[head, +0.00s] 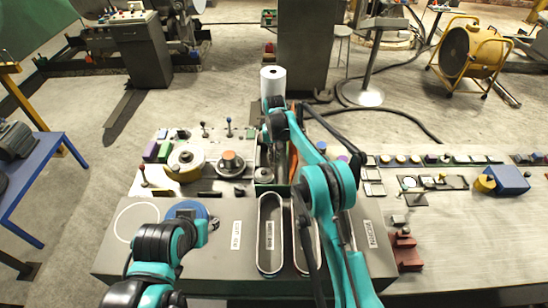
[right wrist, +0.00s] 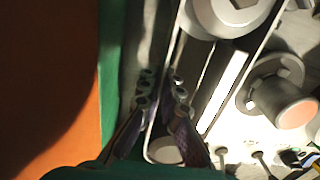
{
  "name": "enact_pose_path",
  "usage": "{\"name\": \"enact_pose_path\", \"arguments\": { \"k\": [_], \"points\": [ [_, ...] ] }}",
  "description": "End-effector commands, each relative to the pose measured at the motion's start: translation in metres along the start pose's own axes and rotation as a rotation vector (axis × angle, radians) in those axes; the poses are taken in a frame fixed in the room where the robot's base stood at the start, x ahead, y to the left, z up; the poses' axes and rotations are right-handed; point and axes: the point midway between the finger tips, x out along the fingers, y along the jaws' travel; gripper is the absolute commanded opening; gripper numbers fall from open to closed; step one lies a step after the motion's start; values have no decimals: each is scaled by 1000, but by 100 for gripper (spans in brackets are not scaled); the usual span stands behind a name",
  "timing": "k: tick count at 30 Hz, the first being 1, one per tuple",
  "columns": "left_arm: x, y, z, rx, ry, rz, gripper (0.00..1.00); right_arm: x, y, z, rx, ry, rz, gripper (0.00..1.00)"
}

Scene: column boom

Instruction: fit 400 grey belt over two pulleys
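In the right wrist view a large grey pulley (right wrist: 228,14) is at the top and a small pulley (right wrist: 166,151) lies low in the picture. A thin pale-edged grey belt (right wrist: 207,55) appears to loop around both; I cannot tell how well it seats. My right gripper (right wrist: 163,82) has its two fingers on either side of the left strand, with a narrow gap between the tips. I cannot tell if they press on it. In the head view my right arm hides much of this spot.
A green-walled box (right wrist: 110,70) and an orange panel (right wrist: 45,80) stand close beside my right fingers. A copper-faced knob (right wrist: 290,105) is to the right. A blue disc (head: 204,212) lies near my left arm.

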Motion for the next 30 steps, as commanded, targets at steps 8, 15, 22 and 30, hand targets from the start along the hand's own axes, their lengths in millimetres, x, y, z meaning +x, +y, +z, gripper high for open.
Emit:
{"name": "enact_pose_path", "arguments": {
  "k": [8, 15, 22, 30],
  "points": [
    [1, 0, 1, 0, 0, 0, 40, 1, 0, 0, 0, 0, 0, 0],
    [1, 0, 1, 0, 0, 0, 40, 1, 0, 0, 0, 0, 0, 29],
    [1, 0, 1, 0, 0, 0, 40, 1, 0, 0, 0, 0, 0, 47],
    [1, 0, 1, 0, 0, 0, 40, 0, 0, 0, 0, 0, 0, 47]
  ]
}}
